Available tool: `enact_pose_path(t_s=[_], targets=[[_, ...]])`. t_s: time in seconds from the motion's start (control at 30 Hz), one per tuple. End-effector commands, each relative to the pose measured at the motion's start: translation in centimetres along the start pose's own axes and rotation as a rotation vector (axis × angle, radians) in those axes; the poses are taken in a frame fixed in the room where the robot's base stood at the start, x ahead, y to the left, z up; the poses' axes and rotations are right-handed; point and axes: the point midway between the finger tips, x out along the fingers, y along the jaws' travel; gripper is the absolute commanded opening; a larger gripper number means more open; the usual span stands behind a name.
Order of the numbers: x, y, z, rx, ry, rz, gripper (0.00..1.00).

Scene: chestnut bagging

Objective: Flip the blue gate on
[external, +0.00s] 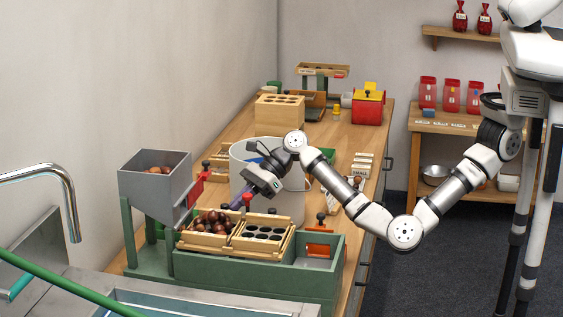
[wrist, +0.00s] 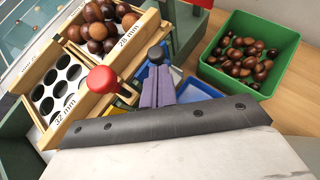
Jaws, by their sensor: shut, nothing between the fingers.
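In the wrist view, blue parts of what looks like the blue gate (wrist: 196,87) show beside and behind my fingers.
A red knob (wrist: 103,80) stands close left of my fingers. A 26 mm tray (wrist: 133,39) holds chestnuts; a 32 mm tray (wrist: 65,118) has a holed plate. A green bin (wrist: 285,45) of chestnuts lies right. An orange gate (external: 319,249) and grey hopper (external: 140,183) flank the trays.

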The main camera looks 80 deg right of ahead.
Motion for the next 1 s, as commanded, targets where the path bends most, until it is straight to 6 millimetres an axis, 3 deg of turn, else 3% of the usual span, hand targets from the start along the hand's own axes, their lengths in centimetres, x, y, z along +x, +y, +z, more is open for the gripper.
enact_pose_path(t_s=[0.17, 0.33, 0.7, 1.0], targets=[[-0.2, 0.0, -1.0, 0.001, 0.001, 0.001, 0.00], [-0.9, 0.0, -4.2, 0.001, 0.003, -0.002, 0.00], [-8.9, -0.1, -4.0, -0.001, -0.002, -0.003, 0.00], [-11.0, 0.0, -3.9, 0.000, -0.001, -0.001, 0.00]])
